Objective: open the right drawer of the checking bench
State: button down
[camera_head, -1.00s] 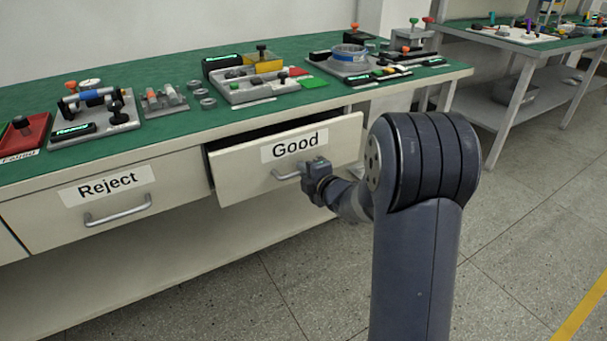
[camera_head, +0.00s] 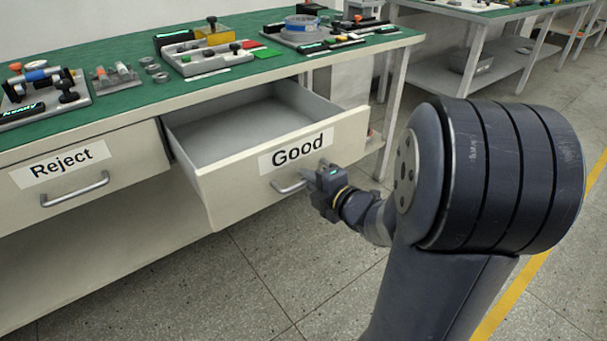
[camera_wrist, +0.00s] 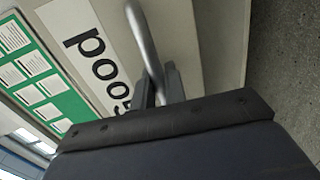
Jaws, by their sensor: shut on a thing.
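The right drawer (camera_head: 232,174), labelled "Good", stands well open from the checking bench (camera_head: 130,100), and its inside looks empty. Its front also fills much of the wrist view (camera_wrist: 195,50). My gripper (camera_head: 310,182) is shut on the drawer's metal bar handle (camera_head: 284,187). In the wrist view the handle (camera_wrist: 143,40) runs down between the two fingers (camera_wrist: 162,88). Part of the handle is hidden by the fingers. The left drawer (camera_head: 90,165), labelled "Reject", is shut.
Fixtures and small parts (camera_head: 205,55) stand on the green bench top. A second bench (camera_head: 500,20) with a lower shelf stands at the back right. The tiled floor (camera_head: 250,290) in front of the drawers is clear, with a yellow line (camera_head: 510,295) at the right.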

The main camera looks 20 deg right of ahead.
jog(key=c, duration=1.5)
grip_release()
jog(key=shift+c, duration=0.2)
jog(key=p+v, duration=0.3)
jog(key=v, duration=0.8)
jog(key=shift+w+f, duration=0.1)
jog(key=shift+w, duration=0.1)
jog(key=shift+b+x, duration=1.45)
jog(key=shift+x, duration=3.9)
